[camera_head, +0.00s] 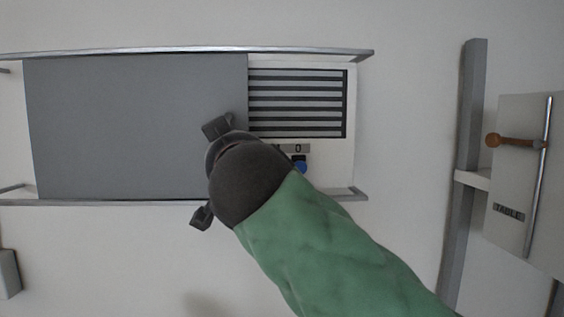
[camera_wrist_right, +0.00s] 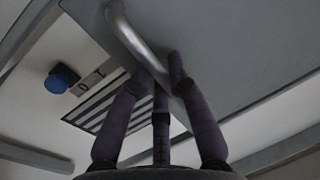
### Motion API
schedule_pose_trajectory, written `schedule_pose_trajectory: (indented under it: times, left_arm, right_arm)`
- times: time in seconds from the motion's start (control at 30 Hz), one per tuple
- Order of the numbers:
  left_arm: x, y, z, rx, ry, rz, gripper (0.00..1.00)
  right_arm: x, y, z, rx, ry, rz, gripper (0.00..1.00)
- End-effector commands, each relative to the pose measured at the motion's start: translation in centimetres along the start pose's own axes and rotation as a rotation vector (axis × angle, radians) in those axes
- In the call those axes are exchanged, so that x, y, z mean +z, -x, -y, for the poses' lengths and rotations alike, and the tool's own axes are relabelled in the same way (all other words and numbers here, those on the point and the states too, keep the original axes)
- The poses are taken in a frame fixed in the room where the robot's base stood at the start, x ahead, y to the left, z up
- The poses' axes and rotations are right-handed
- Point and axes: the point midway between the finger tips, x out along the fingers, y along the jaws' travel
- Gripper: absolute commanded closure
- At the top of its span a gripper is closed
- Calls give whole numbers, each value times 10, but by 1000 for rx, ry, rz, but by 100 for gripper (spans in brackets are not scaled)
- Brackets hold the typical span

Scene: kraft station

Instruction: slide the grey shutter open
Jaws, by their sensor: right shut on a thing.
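The grey shutter (camera_head: 130,125) is a flat panel between two horizontal rails and covers the left and middle of the wall unit. It also shows in the wrist view (camera_wrist_right: 245,45). A curved metal handle (camera_wrist_right: 125,35) stands out from it near its right edge. My right gripper (camera_head: 212,172) is at that edge, its arm coming from the lower right. In the wrist view the gripper's fingers (camera_wrist_right: 163,78) are closed around the handle. The handle is hidden behind the gripper in the head view. My left gripper is not in view.
A slatted vent (camera_head: 298,103) is exposed to the right of the shutter, with a blue knob (camera_head: 300,167) below it, close to my arm. The upper rail (camera_head: 310,52) and lower rail (camera_head: 110,202) run past the shutter. A board with a rod and an orange-brown handle (camera_head: 515,141) is at far right.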

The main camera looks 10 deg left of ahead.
Motion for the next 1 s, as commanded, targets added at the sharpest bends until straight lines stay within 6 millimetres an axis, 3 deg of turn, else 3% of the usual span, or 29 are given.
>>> schedule_pose_trajectory:
  times: [0.03,0.1,0.4,0.7,1.0]
  left_arm:
    - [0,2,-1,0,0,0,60]
    - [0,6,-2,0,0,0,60]
    - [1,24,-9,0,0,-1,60]
    - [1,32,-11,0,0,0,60]
    - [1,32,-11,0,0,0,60]
  right_arm:
    - [2,-5,23,-6,4,3,100]
    - [0,-9,45,-6,4,3,100]
    - [-1,-24,116,-2,2,4,100]
    - [0,-29,144,0,2,3,100]
    - [1,-30,147,0,1,2,100]
